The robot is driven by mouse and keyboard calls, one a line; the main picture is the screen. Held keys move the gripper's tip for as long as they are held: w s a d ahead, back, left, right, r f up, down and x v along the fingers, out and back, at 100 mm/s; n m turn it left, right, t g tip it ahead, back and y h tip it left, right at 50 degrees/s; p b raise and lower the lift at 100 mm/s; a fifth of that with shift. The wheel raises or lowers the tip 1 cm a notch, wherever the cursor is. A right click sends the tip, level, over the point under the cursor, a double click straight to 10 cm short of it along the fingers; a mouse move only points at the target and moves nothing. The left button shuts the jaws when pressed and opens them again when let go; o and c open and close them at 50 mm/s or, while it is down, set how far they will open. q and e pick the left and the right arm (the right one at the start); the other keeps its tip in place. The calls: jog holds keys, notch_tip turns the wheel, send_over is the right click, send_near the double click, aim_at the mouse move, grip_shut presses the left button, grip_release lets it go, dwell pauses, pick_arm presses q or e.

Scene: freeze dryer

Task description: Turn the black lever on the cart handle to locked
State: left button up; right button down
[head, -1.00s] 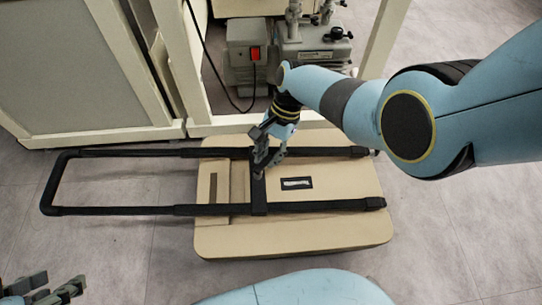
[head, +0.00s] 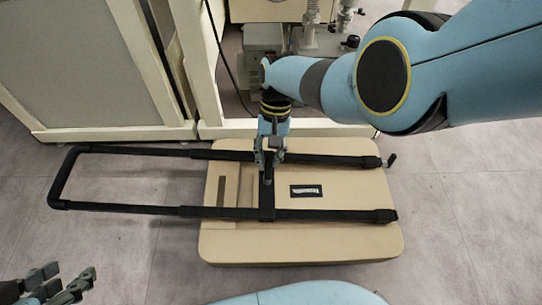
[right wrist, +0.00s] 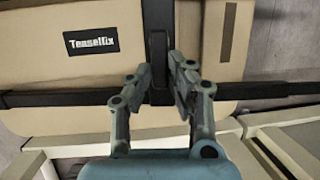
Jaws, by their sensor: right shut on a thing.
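The tan cart (head: 300,250) lies flat on the floor with its black handle frame (head: 120,150) extending left. A black crossbar (head: 267,208) joins the two rails, and the black lever (right wrist: 158,60) appears to sit there; lever and bar are hard to tell apart. My right gripper (head: 268,165) is over the far part of the crossbar. In the right wrist view its fingers (right wrist: 160,85) stand on both sides of the dark piece, shut on it, hiding part of it. My left gripper (head: 73,273) is open and empty at the lower left, apart from the cart.
A cream-framed cabinet (head: 80,70) stands behind the handle, with a grey pump (head: 262,45) on the right. A small dark knob (head: 391,160) sticks out by the far rail's right end.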

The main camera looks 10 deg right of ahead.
dwell(0.3)
jog(key=c, duration=1.2)
grip_release()
jog(key=shift+c, duration=0.2)
jog(key=v, duration=1.2)
jog(key=shift+a, duration=0.1)
